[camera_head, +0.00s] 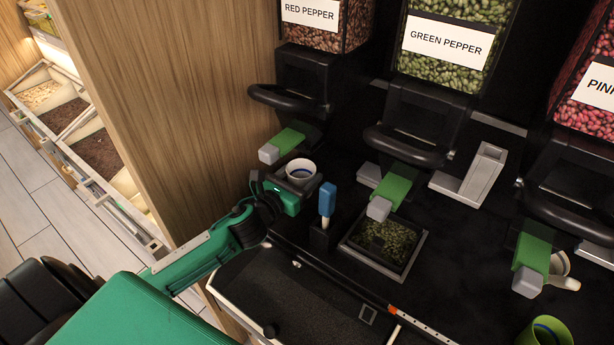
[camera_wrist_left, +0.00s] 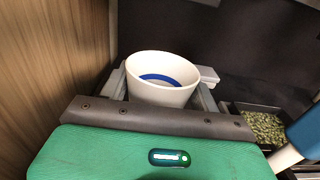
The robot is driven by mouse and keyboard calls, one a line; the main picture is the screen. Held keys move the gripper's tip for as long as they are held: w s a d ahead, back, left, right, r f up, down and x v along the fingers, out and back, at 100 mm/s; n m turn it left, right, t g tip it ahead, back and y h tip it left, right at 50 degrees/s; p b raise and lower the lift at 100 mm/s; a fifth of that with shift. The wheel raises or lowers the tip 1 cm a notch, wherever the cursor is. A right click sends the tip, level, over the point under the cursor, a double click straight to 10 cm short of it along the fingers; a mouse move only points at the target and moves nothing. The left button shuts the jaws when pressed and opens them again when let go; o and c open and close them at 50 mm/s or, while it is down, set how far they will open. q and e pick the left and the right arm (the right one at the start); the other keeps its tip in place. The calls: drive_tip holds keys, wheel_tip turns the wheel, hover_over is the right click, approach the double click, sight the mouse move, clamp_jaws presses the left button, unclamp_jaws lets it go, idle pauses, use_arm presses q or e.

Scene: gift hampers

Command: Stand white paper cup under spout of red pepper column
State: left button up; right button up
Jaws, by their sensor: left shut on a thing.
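The white paper cup (camera_head: 301,170) stands upright, with a blue ring inside it. My left gripper (camera_head: 296,182) is shut on the cup. In the left wrist view the cup (camera_wrist_left: 162,80) sits between the two fingers, its lower part hidden by the gripper body. The red pepper column (camera_head: 312,22) is at the upper left, with a black handle and a green and grey spout (camera_head: 281,145). The cup is just right of and below this spout in the head view; I cannot tell whether it is directly under it. My right gripper is not in view.
The green pepper column (camera_head: 446,45) has its own spout (camera_head: 390,194) above a tray of green pepper (camera_head: 384,242). A blue-handled tool (camera_head: 327,200) stands just right of my gripper. A wooden panel (camera_head: 180,110) closes the left side. A grey bracket (camera_head: 474,178) stands farther right.

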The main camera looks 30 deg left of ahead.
sight(309, 176)
use_arm(q)
drive_tip(key=w, duration=0.2)
drive_tip(key=shift+w+d, duration=0.15)
drive_tip(key=shift+w, duration=0.15)
wheel_tip(309, 176, down, 3)
drive_tip(key=shift+r, duration=0.1)
drive_tip(key=shift+f, duration=0.4)
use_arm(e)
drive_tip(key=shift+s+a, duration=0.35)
